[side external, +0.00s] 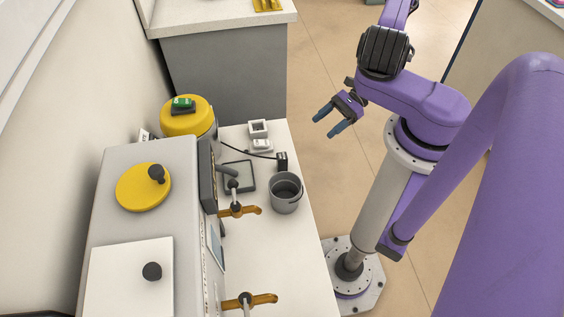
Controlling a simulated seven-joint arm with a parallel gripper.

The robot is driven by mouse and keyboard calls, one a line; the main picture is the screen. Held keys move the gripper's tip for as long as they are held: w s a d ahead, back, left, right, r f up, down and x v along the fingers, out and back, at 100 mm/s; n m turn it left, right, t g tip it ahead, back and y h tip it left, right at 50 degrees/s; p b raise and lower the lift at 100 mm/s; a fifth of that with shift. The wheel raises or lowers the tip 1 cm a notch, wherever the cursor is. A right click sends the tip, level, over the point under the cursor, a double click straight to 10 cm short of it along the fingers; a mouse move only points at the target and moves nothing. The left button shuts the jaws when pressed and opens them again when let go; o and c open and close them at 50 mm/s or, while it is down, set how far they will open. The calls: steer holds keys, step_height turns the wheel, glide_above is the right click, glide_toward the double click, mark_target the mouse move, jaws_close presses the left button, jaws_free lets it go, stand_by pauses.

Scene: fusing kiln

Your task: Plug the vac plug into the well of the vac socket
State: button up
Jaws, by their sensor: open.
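A small black block (282,160), which looks like the vac plug, stands near the right edge of the white bench at the end of a thin dark cable. A white square box with a recessed well (258,128), likely the vac socket, sits further back on the bench. A second small white fitting (262,145) is just in front of it; I cannot tell whether it belongs to the socket. My gripper (327,125) is open and empty, in the air to the right of the bench, with blue fingers pointing down-left, apart from plug and socket.
A grey bucket (285,193) stands in front of the plug. A dark square tray (238,176) and orange-handled taps (238,210) lie to the left, beside the large grey machine (150,225). A yellow-lidded drum (187,114) stands behind.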

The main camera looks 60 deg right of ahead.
step_height(320, 180, down, 3)
steer(key=s+a+m+t+h, duration=0.1)
steer(key=s+a+m+t, duration=0.1)
steer(key=m+t, duration=0.3)
glide_above(277, 170)
steer(key=shift+h, duration=0.3)
step_height(277, 170, down, 6)
steer(key=shift+f, duration=0.25)
steer(key=c, duration=1.1)
